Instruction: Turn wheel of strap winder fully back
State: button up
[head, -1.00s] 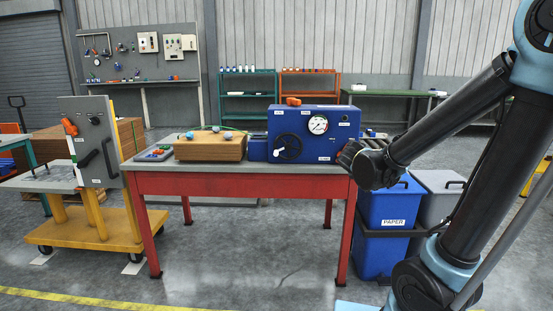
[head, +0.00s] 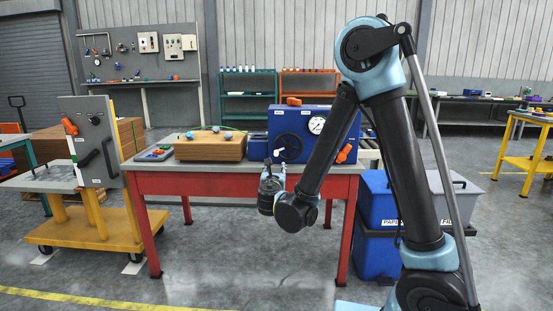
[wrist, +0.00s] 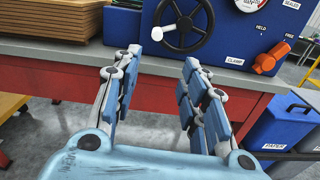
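The strap winder is a blue box (head: 303,118) on the red table. Its black spoked wheel (wrist: 187,22) sits on the front face, with a white handle (wrist: 171,40) at its lower left in the wrist view. In the head view the wheel (head: 291,141) shows beside my arm. My gripper (wrist: 158,70) is open and empty, with its two fingers apart, pointing toward the machine from in front of the table edge. The wheel is beyond the fingertips, and I see no contact with it. In the head view my gripper (head: 270,172) hangs just below the wheel.
An orange lever (wrist: 270,57) sits right of the wheel, and a gauge (head: 317,125) is above it. A stack of brown boards (head: 209,150) lies left on the table (head: 235,184). Blue and grey bins stand right. The floor in front is open.

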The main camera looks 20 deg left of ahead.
send_near(276, 155)
jog(key=x, duration=0.9)
jog(key=shift+r, duration=0.1)
jog(key=shift+s, duration=0.1)
grip_shut()
